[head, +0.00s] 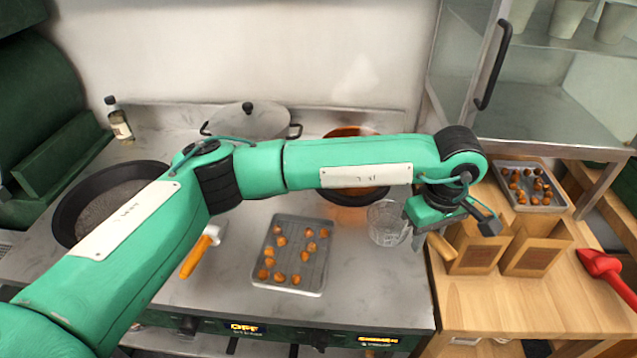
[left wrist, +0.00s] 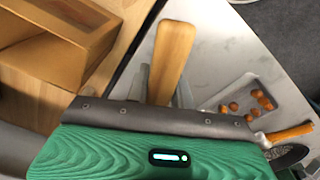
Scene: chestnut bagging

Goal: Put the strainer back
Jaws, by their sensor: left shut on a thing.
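My left gripper (head: 420,238) reaches across the counter from the left and is shut on the strainer. The strainer's pale mesh basket (head: 388,222) shows just left of the gripper, over the right end of the steel counter. Its wooden handle (head: 441,246) sticks out below the gripper. I cannot tell whether the basket touches the counter. My right gripper is not in view.
A tray of chestnuts (head: 258,279) lies on the counter beside an orange-handled tool (head: 195,258). A dark pan (head: 68,222), a lidded pot (head: 262,122) and a copper-coloured pot (head: 340,194) stand behind. Paper bags (head: 535,257), another chestnut tray (head: 555,205) and a red scoop (head: 600,265) are right.

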